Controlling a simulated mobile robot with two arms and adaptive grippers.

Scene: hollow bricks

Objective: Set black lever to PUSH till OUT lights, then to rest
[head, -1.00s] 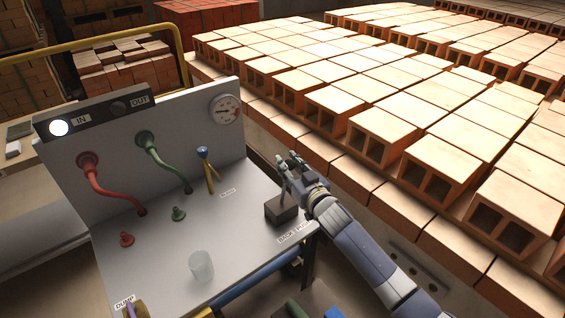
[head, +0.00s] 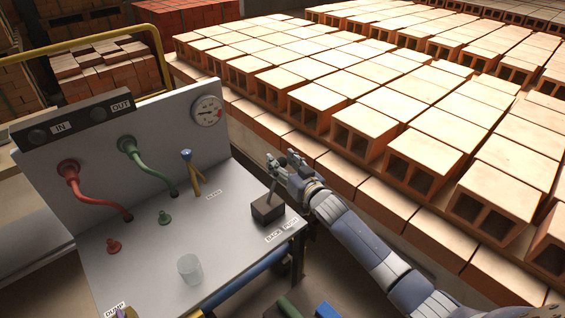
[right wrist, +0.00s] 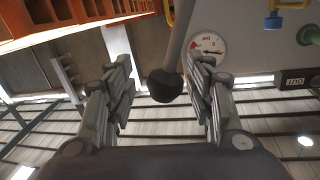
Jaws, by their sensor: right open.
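The black lever rises from a dark block (head: 267,209) at the right edge of the grey bench, by the BACK and PUSH labels (head: 282,232). It stands near upright; its exact setting is hard to tell. My right gripper (head: 280,165) is open at the lever's top. In the right wrist view the lever's dark knob (right wrist: 165,85) is between the spread fingers, with gaps on both sides. The OUT lamp (head: 97,113) and the IN lamp (head: 38,136) both look dark. My left gripper is not in view.
The bench panel carries a gauge (head: 207,111), a red pipe (head: 95,190) and a green pipe (head: 150,165). A blue-topped yellow valve (head: 192,172) and a clear cup (head: 190,269) are left of the lever. Rows of hollow bricks (head: 365,120) stand behind my right arm.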

